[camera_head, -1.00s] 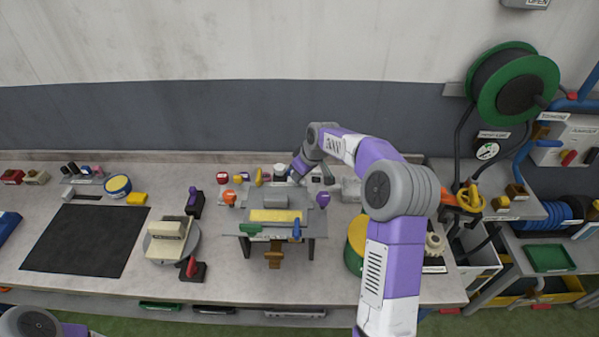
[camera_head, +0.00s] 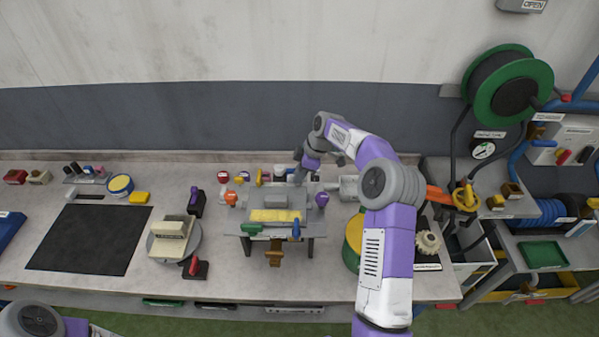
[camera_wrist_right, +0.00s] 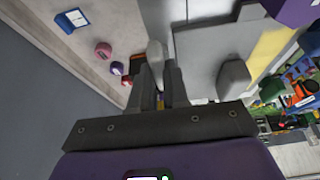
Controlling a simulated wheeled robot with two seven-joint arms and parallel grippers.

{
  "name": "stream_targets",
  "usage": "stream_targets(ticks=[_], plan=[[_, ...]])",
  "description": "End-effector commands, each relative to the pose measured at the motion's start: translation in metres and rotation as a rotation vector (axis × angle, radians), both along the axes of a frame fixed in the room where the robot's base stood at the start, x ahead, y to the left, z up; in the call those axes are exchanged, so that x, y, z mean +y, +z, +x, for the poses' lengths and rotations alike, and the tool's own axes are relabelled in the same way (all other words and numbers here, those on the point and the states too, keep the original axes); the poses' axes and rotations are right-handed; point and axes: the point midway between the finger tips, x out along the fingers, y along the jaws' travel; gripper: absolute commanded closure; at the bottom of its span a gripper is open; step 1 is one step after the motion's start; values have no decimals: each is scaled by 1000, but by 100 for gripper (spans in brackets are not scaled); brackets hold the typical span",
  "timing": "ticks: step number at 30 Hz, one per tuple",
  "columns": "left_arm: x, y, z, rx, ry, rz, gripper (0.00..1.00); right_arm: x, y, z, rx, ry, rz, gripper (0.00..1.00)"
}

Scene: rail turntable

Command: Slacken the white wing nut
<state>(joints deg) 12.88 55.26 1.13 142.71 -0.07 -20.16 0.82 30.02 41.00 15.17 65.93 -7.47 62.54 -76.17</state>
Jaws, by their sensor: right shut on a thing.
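The white wing nut (camera_wrist_right: 155,51) shows in the right wrist view as a pale, upright, elongated piece between my fingers. My right gripper (camera_wrist_right: 160,82) is shut on it. In the head view my right gripper (camera_head: 296,182) reaches down at the back right of the grey fixture (camera_head: 276,201), and the nut is too small and covered to make out there. The nut's lower part and its thread are hidden by the fingers. Only a part of my left arm shows at the bottom left corner; its gripper is out of view.
Coloured knobs stand around the fixture: orange (camera_head: 231,199), purple (camera_head: 321,199), green (camera_head: 251,229) and blue (camera_head: 296,229). A turntable (camera_head: 160,249) is to the left, a yellow-green drum (camera_head: 354,240) to the right. A black mat (camera_head: 88,240) lies bare at the left.

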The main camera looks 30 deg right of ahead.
Motion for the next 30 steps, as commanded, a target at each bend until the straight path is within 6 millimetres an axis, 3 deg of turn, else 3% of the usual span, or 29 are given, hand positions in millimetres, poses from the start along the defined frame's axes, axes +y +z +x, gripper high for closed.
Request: stream_targets(ticks=[16, 17, 21, 30], plan=[[0, 1, 0, 0, 0, 0, 57, 0, -7, -4, 17, 31, 0, 100], [0, 1, 0, 0, 0, 0, 57, 0, -7, -4, 17, 31, 0, 84], [0, 1, 0, 0, 0, 0, 57, 0, -6, -3, 16, 29, -1, 62], [0, 1, 0, 0, 0, 0, 57, -1, -2, -1, 6, 27, -1, 60]])
